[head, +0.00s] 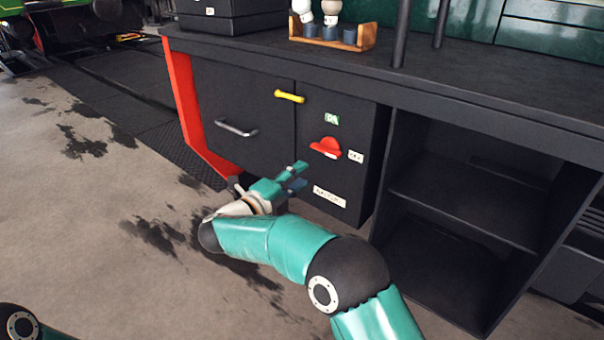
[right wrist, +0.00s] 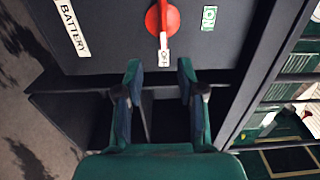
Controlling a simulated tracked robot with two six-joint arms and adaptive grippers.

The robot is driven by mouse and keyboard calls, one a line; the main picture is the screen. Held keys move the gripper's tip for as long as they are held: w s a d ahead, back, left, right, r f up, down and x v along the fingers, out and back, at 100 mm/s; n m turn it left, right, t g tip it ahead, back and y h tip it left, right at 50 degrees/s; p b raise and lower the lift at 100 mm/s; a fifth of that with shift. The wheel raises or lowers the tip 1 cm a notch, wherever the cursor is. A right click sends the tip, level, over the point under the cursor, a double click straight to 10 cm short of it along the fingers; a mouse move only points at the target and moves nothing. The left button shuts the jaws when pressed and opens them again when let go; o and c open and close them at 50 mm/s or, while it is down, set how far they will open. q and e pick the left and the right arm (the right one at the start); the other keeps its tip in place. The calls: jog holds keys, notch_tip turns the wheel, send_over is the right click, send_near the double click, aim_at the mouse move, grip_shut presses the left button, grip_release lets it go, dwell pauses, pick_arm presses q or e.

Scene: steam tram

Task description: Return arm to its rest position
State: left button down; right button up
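My right arm, in teal and black, reaches in from the bottom right of the head view. Its gripper (head: 298,176) hangs in front of the lower part of the dark cabinet door with the red rotary handle (head: 325,147). In the right wrist view the two fingers of the right gripper (right wrist: 160,78) stand apart with nothing between them. The red handle shows there just beyond the fingertips, with a gap. Of my left arm only a joint shows at the bottom left corner of the head view; its gripper is outside the picture.
A dark workbench (head: 440,88) runs above the cabinet. A yellow handle (head: 289,96) and a grey handle (head: 236,128) are on the fronts. Open shelves (head: 465,205) lie to the right. A wooden rack (head: 332,42) stands on top. The stained floor (head: 90,220) at left is clear.

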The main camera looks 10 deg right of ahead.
notch_tip(320, 180, down, 19)
jog(key=w+d+n+t+y, duration=0.1)
jog(key=d+n+t+y, duration=0.15)
jog(key=n+y, duration=0.9)
jog(key=s+f+n+g+y, duration=0.25)
jog(key=s+f+n, duration=0.45)
jog(key=f, duration=0.4)
jog(key=s+a+f+n+g+y, duration=0.1)
jog(key=s+f+n+g, duration=0.2)
jog(key=s, duration=0.7)
jog(key=s+a+f+n+g+y+p, duration=0.1)
jog(key=s+f+n+g+y, duration=0.2)
jog(key=s, duration=0.7)
jog(key=s+a+f+n+g, duration=0.15)
jog(key=s+f+g, duration=0.25)
jog(key=s, duration=0.7)
notch_tip(320, 180, up, 39)
jog(key=p, duration=3.8)
jog(key=shift+w+f+n, duration=0.15)
jog(key=shift+f+n, duration=0.05)
jog(key=shift+n, duration=0.1)
jog(key=shift+d, duration=0.1)
